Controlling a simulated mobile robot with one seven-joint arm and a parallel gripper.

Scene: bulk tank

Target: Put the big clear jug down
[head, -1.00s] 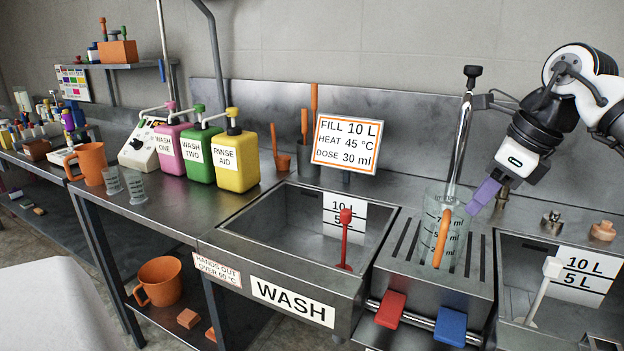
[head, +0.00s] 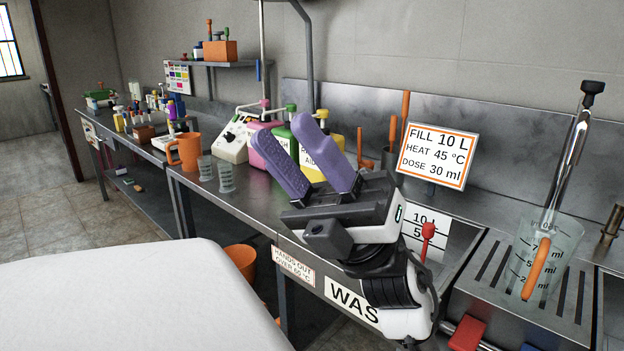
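The big clear jug (head: 541,262) with dark volume marks and an orange handle stands upright on the slotted drain rack (head: 480,293), at the right of the head view. A tall metal spout (head: 568,150) rises just behind it. My gripper (head: 310,149) is well to the left of the jug, in front of the wash basin. Its two purple fingers are apart with nothing between them, pointing up and left. My gripper hides parts of the pink, green and yellow bottles.
An orange jug (head: 185,151) and two small clear beakers (head: 226,178) stand on the left counter. A fill sign (head: 436,155) stands behind the basin. Red (head: 467,335) and blue pedals sit below the rack. A red-knobbed lever (head: 428,232) stands in the basin.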

